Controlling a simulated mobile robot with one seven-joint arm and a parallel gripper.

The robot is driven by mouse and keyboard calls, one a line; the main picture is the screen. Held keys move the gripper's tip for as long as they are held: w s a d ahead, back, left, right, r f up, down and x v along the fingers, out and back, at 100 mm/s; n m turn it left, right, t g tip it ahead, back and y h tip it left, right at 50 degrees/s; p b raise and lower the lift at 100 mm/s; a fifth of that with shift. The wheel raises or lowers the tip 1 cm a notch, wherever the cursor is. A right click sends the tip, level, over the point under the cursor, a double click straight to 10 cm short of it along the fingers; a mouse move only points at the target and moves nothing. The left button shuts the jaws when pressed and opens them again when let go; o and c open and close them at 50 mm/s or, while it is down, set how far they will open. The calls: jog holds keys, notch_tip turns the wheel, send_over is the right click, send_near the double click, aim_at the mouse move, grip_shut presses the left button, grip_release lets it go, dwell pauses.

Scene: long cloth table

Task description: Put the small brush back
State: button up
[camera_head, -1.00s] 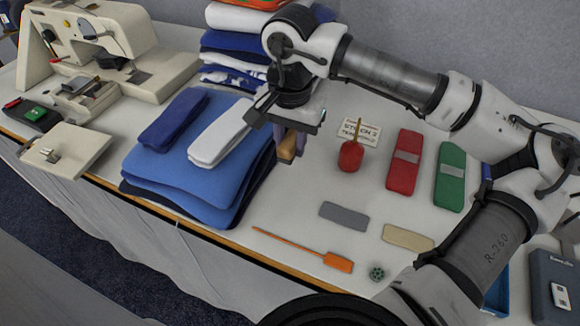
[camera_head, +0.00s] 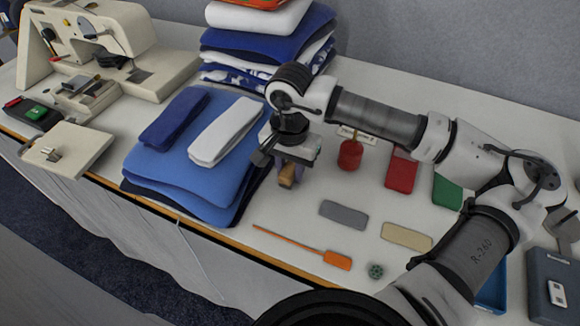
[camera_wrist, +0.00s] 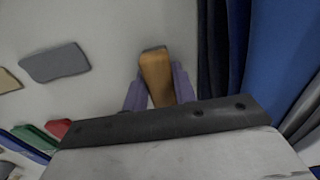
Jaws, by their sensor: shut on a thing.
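My gripper (camera_head: 289,172) is shut on a brown, wood-coloured block that I take to be the small brush (camera_head: 286,181). It hangs down between the purple-grey fingers, just right of the blue cloth stack. In the wrist view the small brush (camera_wrist: 156,75) shows between both fingers, over the white table. Its bristles cannot be made out. I cannot tell whether its lower end touches the table.
Blue folded cloths (camera_head: 192,175) lie left of my gripper. A grey pad (camera_head: 343,215), a beige pad (camera_head: 407,237) and an orange tool (camera_head: 337,260) lie to the right and front. A red bottle (camera_head: 350,155) stands behind, near red (camera_head: 401,172) and green (camera_head: 447,191) pads.

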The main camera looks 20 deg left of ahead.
aim_at(290, 167)
jog(key=o, duration=0.9)
jog(key=shift+f, duration=0.1)
notch_tip(290, 167, up, 12)
jog(key=shift+r, duration=0.15)
